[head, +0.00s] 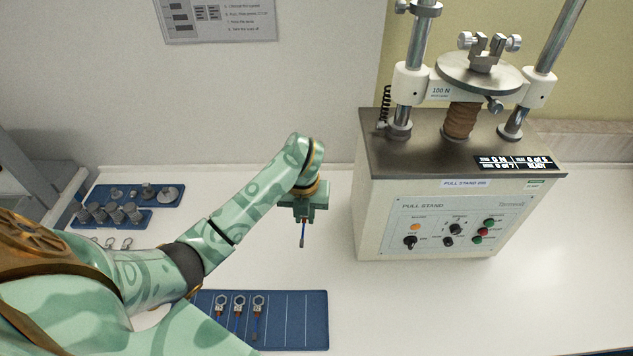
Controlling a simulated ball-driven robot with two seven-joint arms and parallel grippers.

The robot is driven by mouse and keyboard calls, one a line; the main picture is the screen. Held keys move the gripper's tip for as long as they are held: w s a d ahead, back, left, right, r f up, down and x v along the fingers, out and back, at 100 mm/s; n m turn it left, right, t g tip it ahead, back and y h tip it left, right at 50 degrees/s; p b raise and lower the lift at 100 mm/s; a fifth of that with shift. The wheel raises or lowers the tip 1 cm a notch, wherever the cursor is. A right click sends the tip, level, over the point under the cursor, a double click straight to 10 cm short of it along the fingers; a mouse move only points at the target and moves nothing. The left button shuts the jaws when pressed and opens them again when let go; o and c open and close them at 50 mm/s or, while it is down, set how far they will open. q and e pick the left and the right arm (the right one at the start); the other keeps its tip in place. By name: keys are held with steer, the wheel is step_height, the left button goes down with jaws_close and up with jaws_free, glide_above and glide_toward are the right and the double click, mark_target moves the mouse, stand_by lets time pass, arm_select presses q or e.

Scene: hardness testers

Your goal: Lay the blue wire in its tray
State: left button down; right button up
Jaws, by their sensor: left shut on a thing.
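My left gripper (303,214) points down above the white bench, between the blue tray and the pull stand. It is shut on a thin wire piece (302,238), which hangs below the jaws with a dark bluish lower end. Its upper part is hidden by the jaws. The blue tray (308,322) lies in front on the bench, marked into lanes by pale lines. Three ring-ended wire pieces (239,302) lie in its left lanes, and the right lanes are bare. The held piece is apart from the tray. My right gripper is out of view.
The pull stand (440,215) stands at the right, with a round plate and clamp (482,62) on top. Another blue tray (120,222) with metal weights lies at the far left, with small hooks in front of it. The bench between my gripper and the stand is clear.

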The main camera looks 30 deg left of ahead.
arm_select(q)
steer(key=s+d+f+g+p, duration=0.1)
steer(key=s+d+f+p, duration=0.1)
steer(key=s+d+f, duration=0.15)
steer(key=n+g+h+p, duration=0.1)
steer(key=p, duration=0.1)
glide_above(316, 315)
step_height(316, 315, down, 5)
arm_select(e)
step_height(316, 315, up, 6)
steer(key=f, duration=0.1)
arm_select(q)
steer(key=f+b, duration=0.5)
steer(key=f, duration=0.1)
steer(key=f+b, duration=0.3)
steer(key=shift+w+a+f+b, duration=0.25)
steer(key=shift+w+f+b, duration=0.05)
steer(key=shift+f, duration=0.05)
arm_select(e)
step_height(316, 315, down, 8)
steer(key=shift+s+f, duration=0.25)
arm_select(q)
steer(key=c, duration=1.3)
jaws_free()
steer(key=shift+o, duration=0.2)
steer(key=shift+r, duration=0.1)
